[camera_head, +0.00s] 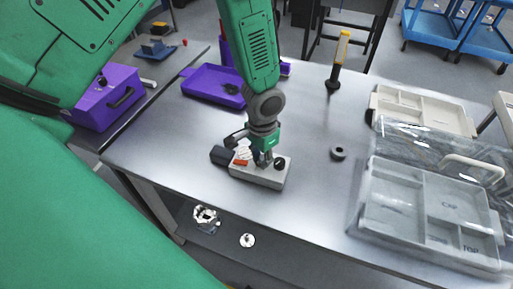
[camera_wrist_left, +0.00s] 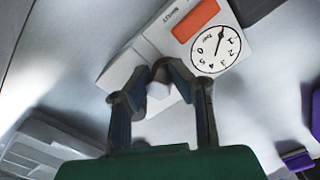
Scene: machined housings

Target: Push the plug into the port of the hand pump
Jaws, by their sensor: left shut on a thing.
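The hand pump (camera_head: 262,179) is a light grey block lying on the metal table, with an orange-red label, a black round part and a dark end at its left. In the left wrist view, the pump (camera_wrist_left: 152,40) shows its white top, orange label and round dial (camera_wrist_left: 215,48). My left gripper (camera_head: 263,160) points down at the pump's top. In the left wrist view, its fingers (camera_wrist_left: 162,88) are close around a small pale piece (camera_wrist_left: 158,92), probably the plug. The port is hidden, and I cannot tell whether the plug touches it. My right gripper is not in view.
A dark ring (camera_head: 338,153) lies right of the pump. Grey compartment trays (camera_head: 425,210), partly under a clear cover, fill the right side. A purple tray (camera_head: 205,82) and a yellow-handled tool (camera_head: 338,62) stand behind. The table between pump and ring is clear.

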